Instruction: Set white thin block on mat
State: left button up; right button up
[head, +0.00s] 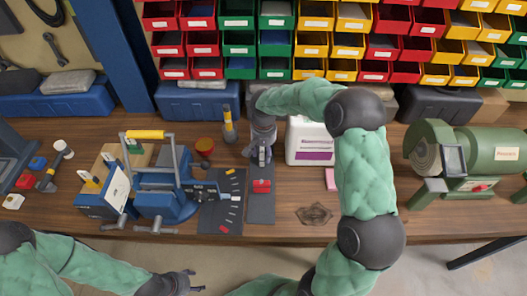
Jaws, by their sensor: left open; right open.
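Two dark grey mats lie side by side on the bench: a wider one (208,222) with several small white and red pieces or marks on it, and a narrow one (261,210) with a red block (262,186). I cannot single out the white thin block with certainty; a small flat white piece (14,202) lies at the far left. My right gripper (262,158) is open, pointing down at the back end of the narrow mat, just behind the red block. My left gripper (190,282) is open and low, in front of the bench edge, apart from the mats.
A white and purple container (309,146), a pink block (331,179) and a green machine (490,152) are on the right. Coloured bins (290,40) line the back.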

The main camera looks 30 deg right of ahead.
aim_at(263, 152)
notch_tip(263, 152, up, 12)
jog(key=p, duration=0.3)
jog(key=shift+r+p, duration=0.15)
jog(key=shift+p, duration=0.25)
dwell(0.4)
